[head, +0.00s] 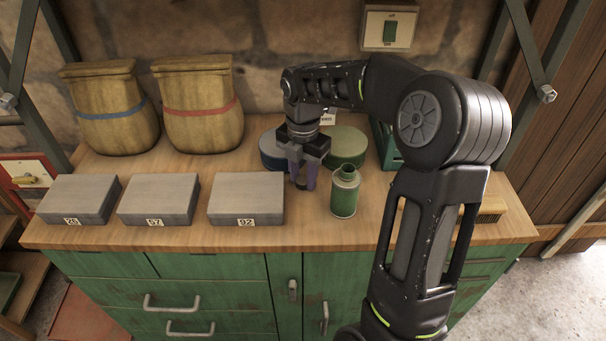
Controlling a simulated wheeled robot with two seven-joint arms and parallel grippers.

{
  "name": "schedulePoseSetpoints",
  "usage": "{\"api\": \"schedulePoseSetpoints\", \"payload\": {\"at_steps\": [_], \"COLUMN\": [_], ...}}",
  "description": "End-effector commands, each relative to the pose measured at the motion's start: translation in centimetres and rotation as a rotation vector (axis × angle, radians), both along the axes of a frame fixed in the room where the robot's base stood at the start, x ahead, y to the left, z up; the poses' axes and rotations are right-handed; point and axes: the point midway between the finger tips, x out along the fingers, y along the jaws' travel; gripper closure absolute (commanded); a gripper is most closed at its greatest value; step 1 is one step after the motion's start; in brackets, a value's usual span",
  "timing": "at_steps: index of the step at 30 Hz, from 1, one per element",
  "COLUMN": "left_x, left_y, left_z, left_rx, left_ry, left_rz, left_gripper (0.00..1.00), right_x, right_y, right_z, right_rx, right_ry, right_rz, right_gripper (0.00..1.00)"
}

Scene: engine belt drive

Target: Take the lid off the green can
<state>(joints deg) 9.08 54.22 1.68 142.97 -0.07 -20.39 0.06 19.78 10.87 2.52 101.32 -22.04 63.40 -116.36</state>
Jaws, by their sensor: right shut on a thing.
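The green can (344,194) stands upright near the front of the wooden bench top, right of the middle. It has a narrow neck, and no separate lid can be made out on it. My right gripper (302,183) is just left of the can, pointing down, low over the bench top and apart from the can. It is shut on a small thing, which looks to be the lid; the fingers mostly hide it. My left gripper is not in view.
Behind the gripper stand a blue round tin (271,150) and a green round tin (347,145). Grey boxes numbered 26 (79,197), 57 (158,197) and 92 (246,196) line the front left. Two sacks (105,108) stand behind. A brush (490,213) lies right of my arm.

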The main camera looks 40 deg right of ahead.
Motion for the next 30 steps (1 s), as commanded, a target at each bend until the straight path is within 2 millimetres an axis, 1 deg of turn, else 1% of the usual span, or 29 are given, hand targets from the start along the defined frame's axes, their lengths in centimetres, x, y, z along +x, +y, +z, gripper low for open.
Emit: {"api": "schedulePoseSetpoints", "payload": {"at_steps": [7, 8, 15, 16, 24, 28, 30], "left_x": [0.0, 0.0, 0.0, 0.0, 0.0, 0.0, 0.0], "left_y": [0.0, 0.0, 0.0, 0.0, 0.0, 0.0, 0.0], "left_z": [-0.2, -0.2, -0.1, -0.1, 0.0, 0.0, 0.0], "left_rx": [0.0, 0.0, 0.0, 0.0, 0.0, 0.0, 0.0], "left_ry": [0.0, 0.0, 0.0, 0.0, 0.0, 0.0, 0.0], "left_rz": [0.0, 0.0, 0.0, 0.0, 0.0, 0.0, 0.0], "left_gripper": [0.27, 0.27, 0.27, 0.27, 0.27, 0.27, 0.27], "right_x": [0.0, 0.0, 0.0, 0.0, 0.0, 0.1, 0.1], "right_y": [0.0, 0.0, 0.0, 0.0, 0.0, 0.0, 0.0], "right_z": [-0.3, -0.3, -0.2, -0.2, -0.1, 0.7, 1.5], "right_rx": [0.0, 0.0, 0.0, 0.0, 0.0, -0.001, -0.002], "right_ry": [0.0, -0.001, 0.0, 0.0, -0.001, -0.003, -0.004], "right_rz": [0.0, 0.0, 0.0, 0.0, 0.0, 0.0, 0.001], "right_gripper": [1.0, 0.68, 0.48, 0.47, 0.47, 0.47, 0.47]}}
